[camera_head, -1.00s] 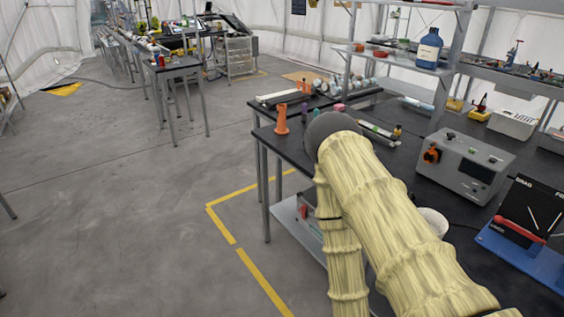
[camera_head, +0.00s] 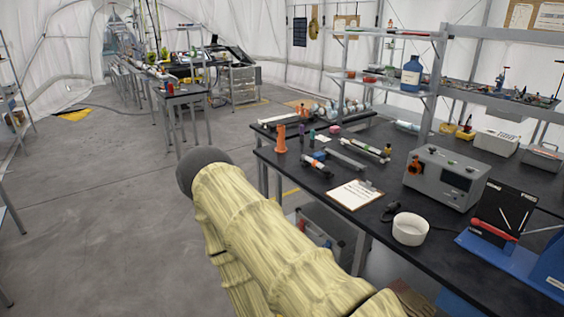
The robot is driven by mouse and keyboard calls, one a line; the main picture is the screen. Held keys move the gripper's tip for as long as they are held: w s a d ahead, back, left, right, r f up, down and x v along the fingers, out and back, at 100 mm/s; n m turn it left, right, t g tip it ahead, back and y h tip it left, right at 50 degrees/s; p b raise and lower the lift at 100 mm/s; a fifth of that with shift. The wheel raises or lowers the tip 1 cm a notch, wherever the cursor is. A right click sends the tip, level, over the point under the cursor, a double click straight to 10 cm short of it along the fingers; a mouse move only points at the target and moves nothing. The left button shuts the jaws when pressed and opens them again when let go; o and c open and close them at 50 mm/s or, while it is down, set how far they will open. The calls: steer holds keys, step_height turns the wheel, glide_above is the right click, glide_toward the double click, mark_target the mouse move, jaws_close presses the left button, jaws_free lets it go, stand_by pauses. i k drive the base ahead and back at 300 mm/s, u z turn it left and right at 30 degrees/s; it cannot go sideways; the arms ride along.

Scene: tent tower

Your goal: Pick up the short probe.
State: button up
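I cannot tell for sure which item is the short probe. My arm, in a cream cover with a dark rounded joint, crosses the lower middle of the view, left of and in front of the bench. My gripper is not visible, so its opening and any hold are hidden.
On the bench stand an orange holder (camera_head: 280,139), a clipboard (camera_head: 353,194), a white bowl (camera_head: 410,228), a grey instrument box (camera_head: 446,178) and a blue-based stand (camera_head: 510,262). A shelf with a blue bottle (camera_head: 411,74) rises behind. Open floor (camera_head: 100,220) lies left.

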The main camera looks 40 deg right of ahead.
mark_target(325, 170)
steer(key=u, duration=0.4)
steer(key=i, duration=1.65)
steer(key=z, duration=0.35)
steer(key=i, duration=1.15)
steer(key=z, duration=0.9)
